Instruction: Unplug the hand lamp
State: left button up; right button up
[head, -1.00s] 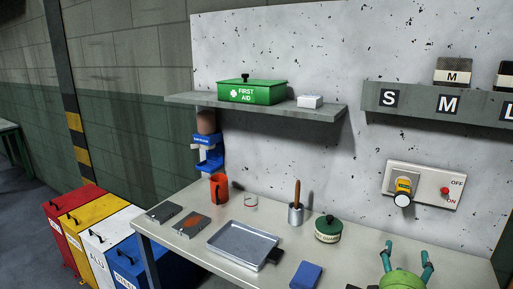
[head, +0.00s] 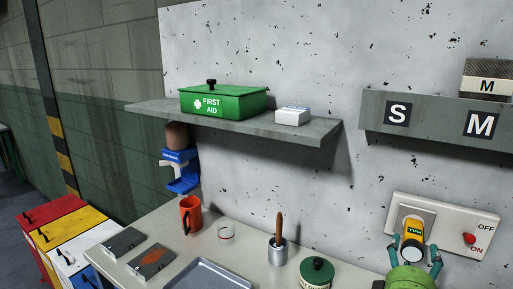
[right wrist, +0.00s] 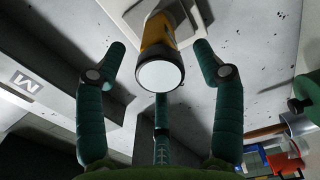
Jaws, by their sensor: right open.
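The hand lamp (head: 413,240) is a short yellow and black cylinder with a pale round face. It sticks out of the grey socket on a white wall plate (head: 455,228). In the right wrist view the lamp (right wrist: 158,55) points its pale face at the camera. My right gripper (head: 414,256) is green and open, its fingers just below and on both sides of the lamp. In the right wrist view its fingers (right wrist: 160,62) stand apart around the lamp, with visible gaps. The left gripper is not in view.
A red button (head: 469,239) with OFF and ON labels sits right of the socket. Above is a grey rail (head: 435,115) with size letters. The bench (head: 243,255) below holds a tray (head: 207,275), an orange mug (head: 190,214) and a green-lidded pot (head: 316,271).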

aim_at(413, 233)
jog(key=shift+s+a, duration=0.1)
jog(key=b+x, duration=0.1)
jog(key=x, duration=0.4)
jog(key=shift+b, duration=0.35)
jog(key=p+x, duration=0.1)
jog(key=x, duration=0.2)
jog(key=shift+d+r, duration=0.2)
jog(key=shift+r, duration=0.5)
jog(key=shift+p, duration=0.5)
dwell(0.4)
grip_shut()
